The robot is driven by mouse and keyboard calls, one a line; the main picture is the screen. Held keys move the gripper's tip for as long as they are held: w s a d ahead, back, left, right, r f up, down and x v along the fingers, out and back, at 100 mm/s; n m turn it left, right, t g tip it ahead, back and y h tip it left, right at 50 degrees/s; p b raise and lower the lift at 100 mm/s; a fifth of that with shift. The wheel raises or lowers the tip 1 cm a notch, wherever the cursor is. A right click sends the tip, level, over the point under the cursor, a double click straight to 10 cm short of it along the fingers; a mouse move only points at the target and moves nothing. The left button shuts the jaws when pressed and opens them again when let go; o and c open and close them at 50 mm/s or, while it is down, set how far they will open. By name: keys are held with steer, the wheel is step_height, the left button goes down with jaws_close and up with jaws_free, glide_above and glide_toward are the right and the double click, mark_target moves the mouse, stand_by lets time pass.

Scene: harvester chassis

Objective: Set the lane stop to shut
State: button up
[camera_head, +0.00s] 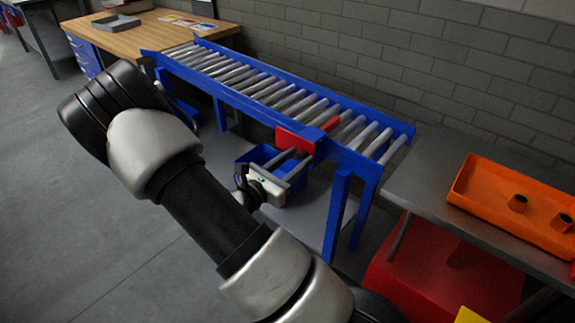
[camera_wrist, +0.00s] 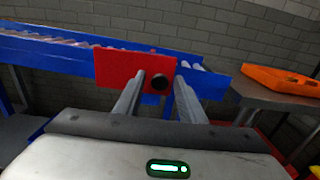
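The lane stop shows as a red plate (camera_head: 295,140) on the near blue side rail of the roller conveyor, towards its right end. In the wrist view the red plate (camera_wrist: 118,68) faces me and bears a round black knob (camera_wrist: 159,84). A smaller red piece (camera_head: 331,124) shows over the rollers behind it. My gripper (camera_head: 303,155) is in front of the plate, its two grey fingers apart and pointing at it.
The blue-railed conveyor (camera_head: 240,88) runs along the brick wall. A blue bin (camera_head: 262,156) sits beneath it. A grey table (camera_head: 430,185) with an orange tray (camera_head: 490,213) stands to the right, above a red box (camera_head: 440,278). Open floor lies to the left.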

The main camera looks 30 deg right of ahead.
steer(key=p+v, duration=0.2)
steer(key=v, duration=1.5)
steer(key=shift+p, duration=0.3)
steer(key=shift+a, duration=0.1)
steer(key=s+d+r+m+g+y, duration=0.2)
steer(key=s+r+m+g+y, duration=0.75)
steer(key=m, duration=0.45)
steer(key=s+a+r+m+t+y+p, duration=0.1)
steer(key=a+r+m+t+y+p, duration=0.1)
steer(key=r+p, duration=0.5)
steer(key=s+a+r+m+t+y+p, duration=0.1)
steer(key=r+p, duration=0.6)
steer(key=r, duration=0.7)
steer(key=s+a+r+m+t+y+p, duration=0.2)
steer(key=a+r+m+t+y+p, duration=0.1)
steer(key=r, duration=0.8)
steer(key=m+t+y+p, duration=0.1)
steer(key=m+t+p, duration=0.1)
steer(key=t+p, duration=0.1)
steer(key=shift+r+p, duration=0.3)
steer(key=shift+p, duration=0.35)
